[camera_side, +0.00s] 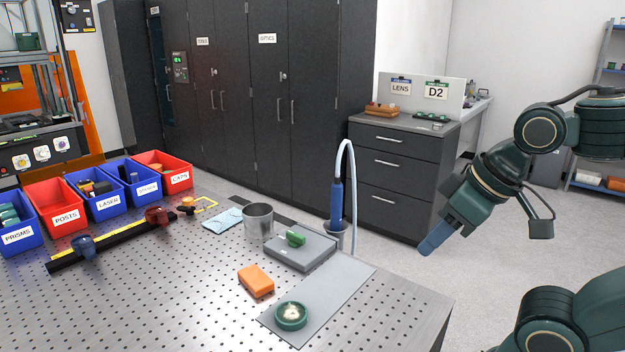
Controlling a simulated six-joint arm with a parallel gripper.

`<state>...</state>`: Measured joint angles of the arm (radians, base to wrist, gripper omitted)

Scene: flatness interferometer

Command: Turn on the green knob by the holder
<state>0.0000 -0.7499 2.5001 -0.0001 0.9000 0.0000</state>
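A green knob (295,238) sits on top of a flat grey box (310,256) near the right edge of the perforated table. Right behind the box is a grey cup-like holder (335,240) with a blue handled tool (337,203) upright in it. A pale hose loops from the tool's top. My gripper (428,246) hangs in the air to the right of the box, clear of the knob, its blue fingers pointing down and left. The fingers overlap in this view, so I cannot tell any gap. Nothing is seen held.
A metal cup (258,221) stands left of the box and an orange block (256,281) in front. A round green piece (291,315) lies on a grey mat (337,292). A black rail (118,239) and labelled bins are at left. A dark drawer cabinet (396,185) stands behind.

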